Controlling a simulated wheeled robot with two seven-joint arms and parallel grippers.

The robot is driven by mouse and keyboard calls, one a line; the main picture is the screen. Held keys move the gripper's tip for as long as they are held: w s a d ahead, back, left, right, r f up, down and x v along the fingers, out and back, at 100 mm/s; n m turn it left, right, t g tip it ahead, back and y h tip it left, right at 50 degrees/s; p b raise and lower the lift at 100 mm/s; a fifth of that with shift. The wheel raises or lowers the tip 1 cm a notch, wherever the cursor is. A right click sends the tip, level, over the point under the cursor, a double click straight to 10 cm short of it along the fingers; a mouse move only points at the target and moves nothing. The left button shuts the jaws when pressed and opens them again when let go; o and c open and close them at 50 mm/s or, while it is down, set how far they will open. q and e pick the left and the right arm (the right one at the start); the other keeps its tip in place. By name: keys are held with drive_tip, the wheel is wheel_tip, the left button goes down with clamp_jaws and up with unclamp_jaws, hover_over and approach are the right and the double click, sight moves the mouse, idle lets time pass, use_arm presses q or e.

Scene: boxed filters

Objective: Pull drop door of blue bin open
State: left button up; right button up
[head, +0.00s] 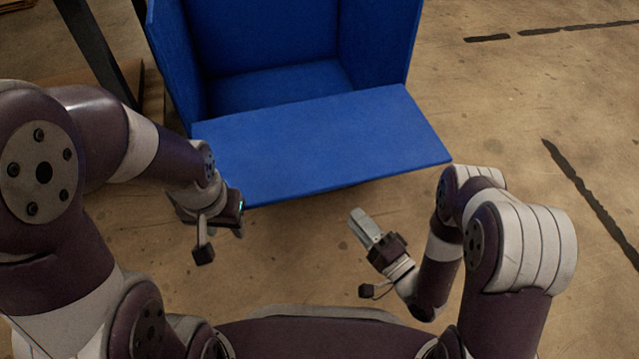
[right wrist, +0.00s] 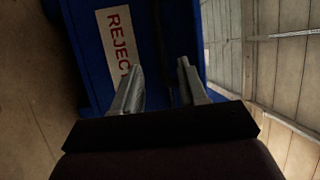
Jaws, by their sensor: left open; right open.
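The blue bin (head: 275,78) stands ahead of me at the top of the head view, its empty inside showing. Its drop door (head: 320,140) is folded down and reaches out toward me as a flat blue panel. My left gripper (head: 238,212) is at the door's near left corner; its fingers are mostly hidden, and I cannot tell whether it touches. My right gripper (head: 362,222) is in front of the door's near edge, apart from it. In the right wrist view its two fingers (right wrist: 158,85) are open and empty, with a blue surface bearing a REJECT label (right wrist: 120,45) beyond.
A dark upright post (head: 95,45) stands left of the bin. The concrete floor (head: 520,110) to the right is clear, with dark line markings (head: 590,195). A pale slatted surface (right wrist: 280,60) shows at the right of the right wrist view.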

drive_tip(key=b+x, duration=0.4)
drive_tip(key=x, duration=0.6)
drive_tip(key=shift+w+a, duration=0.25)
